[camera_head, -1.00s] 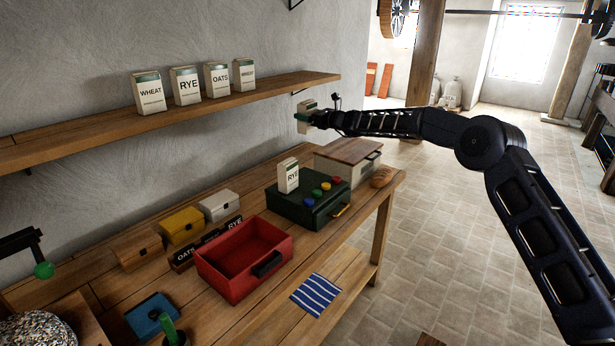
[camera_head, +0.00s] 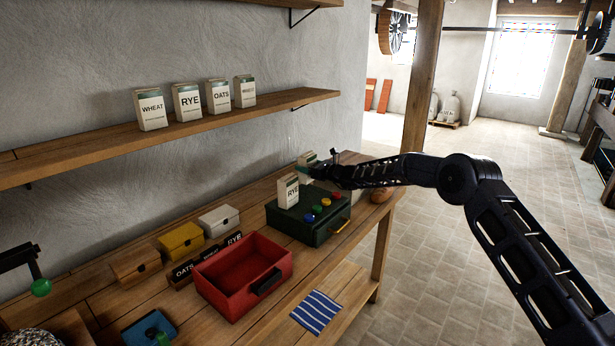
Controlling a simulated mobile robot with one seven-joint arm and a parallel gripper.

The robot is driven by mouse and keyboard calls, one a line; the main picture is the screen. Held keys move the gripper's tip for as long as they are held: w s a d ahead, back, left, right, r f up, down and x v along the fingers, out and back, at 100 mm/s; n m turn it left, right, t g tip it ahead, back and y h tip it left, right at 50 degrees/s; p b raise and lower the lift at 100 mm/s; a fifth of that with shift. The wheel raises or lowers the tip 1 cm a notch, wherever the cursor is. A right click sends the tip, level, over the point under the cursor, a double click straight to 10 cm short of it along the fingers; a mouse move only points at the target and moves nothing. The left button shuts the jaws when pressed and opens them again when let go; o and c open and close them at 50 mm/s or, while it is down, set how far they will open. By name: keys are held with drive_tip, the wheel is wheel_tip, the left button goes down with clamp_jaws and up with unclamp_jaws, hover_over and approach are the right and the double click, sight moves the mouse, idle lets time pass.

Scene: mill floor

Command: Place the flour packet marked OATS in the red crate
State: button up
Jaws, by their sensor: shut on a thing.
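A packet marked OATS (camera_head: 217,94) stands upright on the wall shelf, between the RYE packet (camera_head: 187,101) and a packet with a small, unclear label (camera_head: 245,91). The red crate (camera_head: 232,304) stands open and empty on the bench, with a dark handle on its front. My gripper (camera_head: 320,172) is shut on a pale packet with a green top (camera_head: 307,160), behind the dark green box. The held packet's label cannot be read, and my gripper and the RYE packet on the box partly hide it.
A WHEAT packet (camera_head: 151,108) is on the shelf. The dark green box (camera_head: 308,222) with coloured knobs carries another RYE packet (camera_head: 288,191). Yellow (camera_head: 181,241), white (camera_head: 218,221) and wooden (camera_head: 135,266) small boxes stand behind the crate. A striped cloth (camera_head: 316,311) lies to its right.

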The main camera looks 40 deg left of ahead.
sight(309, 176)
drive_tip(key=shift+f, duration=2.1)
drive_tip(key=shift+f, duration=0.1)
drive_tip(key=o, duration=1.2)
drive_tip(key=shift+f, duration=0.1)
drive_tip(key=shift+o, duration=0.2)
drive_tip(key=shift+w+d, duration=0.1)
drive_tip(key=shift+d, duration=0.2)
drive_tip(key=d, duration=1)
drive_tip(key=shift+w+d, duration=0.1)
drive_tip(key=shift+w, duration=0.05)
